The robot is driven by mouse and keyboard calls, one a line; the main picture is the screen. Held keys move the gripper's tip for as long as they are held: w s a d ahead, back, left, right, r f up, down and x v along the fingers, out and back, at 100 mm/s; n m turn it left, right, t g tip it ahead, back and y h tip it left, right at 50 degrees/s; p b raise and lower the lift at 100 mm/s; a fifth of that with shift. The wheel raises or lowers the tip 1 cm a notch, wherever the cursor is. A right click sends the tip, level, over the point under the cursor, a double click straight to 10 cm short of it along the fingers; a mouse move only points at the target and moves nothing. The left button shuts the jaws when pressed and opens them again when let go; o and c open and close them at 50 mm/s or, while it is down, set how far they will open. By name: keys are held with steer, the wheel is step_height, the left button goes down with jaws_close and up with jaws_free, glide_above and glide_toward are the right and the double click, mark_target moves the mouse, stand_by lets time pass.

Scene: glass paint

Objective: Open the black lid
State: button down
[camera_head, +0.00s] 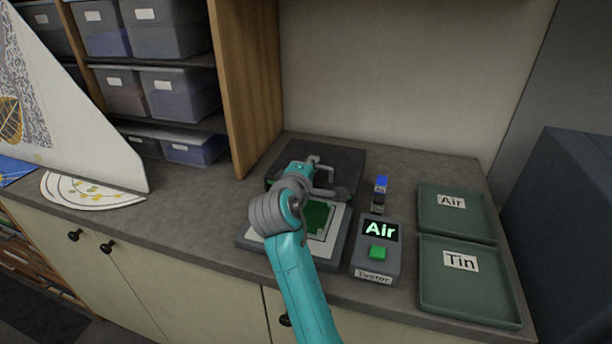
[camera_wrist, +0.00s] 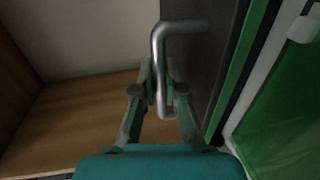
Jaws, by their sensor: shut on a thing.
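The black lid (camera_head: 345,158) belongs to the flat device on the counter and is partly behind my gripper in the head view. It is raised at least partly, as the green bed (camera_head: 318,216) in its pale frame shows below it. In the wrist view the lid (camera_wrist: 207,60) is a dark panel with a bent metal handle (camera_wrist: 181,27). My gripper (camera_head: 326,178) is at the lid; in the wrist view its fingers (camera_wrist: 160,93) are shut on the handle, one on each side. The exact lid angle is hard to tell.
To the right stand a tester (camera_head: 377,253) reading "Air", a small blue-topped item (camera_head: 379,195), and two green trays labelled Air (camera_head: 480,228) and Tin (camera_head: 490,309). A wooden shelf side (camera_head: 247,80) rises at left behind.

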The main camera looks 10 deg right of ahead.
steer(key=shift+w+d, duration=0.15)
steer(key=shift+w, duration=0.1)
steer(key=c, duration=1.2)
jaws_free()
steer(key=v, duration=1.2)
